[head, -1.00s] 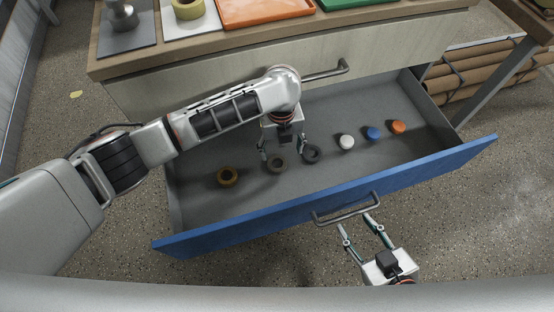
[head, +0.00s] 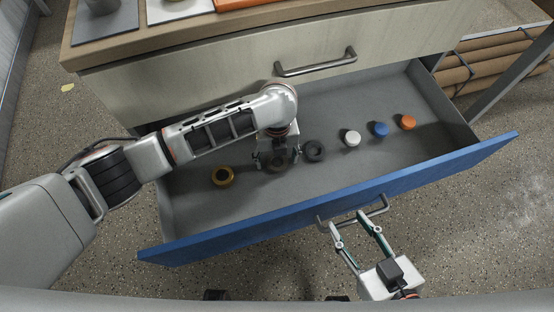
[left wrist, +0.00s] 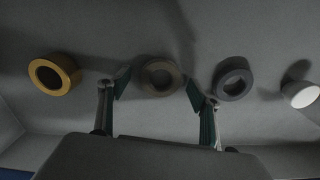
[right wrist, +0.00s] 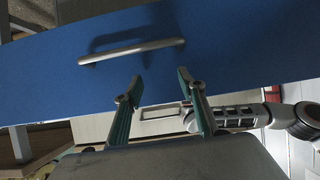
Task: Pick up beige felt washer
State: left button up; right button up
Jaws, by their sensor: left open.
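The beige felt washer appears as a dull brownish ring (head: 277,166), lying flat in the open drawer. It also shows in the left wrist view (left wrist: 161,77), between the two fingertips. My left gripper (head: 276,158) is open, low over the drawer, with one finger on each side of this ring and no visible grip on it. In the head view the gripper partly hides the ring. My right gripper (head: 348,226) is open and empty outside the drawer, by the handle (right wrist: 132,52) on its blue front.
The drawer (head: 330,100) also holds a golden-yellow ring (head: 223,177) to the left, and to the right a dark grey ring (head: 314,151), a white piece (head: 352,138), a blue piece (head: 380,129) and an orange piece (head: 407,122). The blue drawer front (head: 440,163) rises between my grippers.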

pick_arm(q)
jog(key=c, duration=0.9)
jog(key=shift+r, duration=0.15)
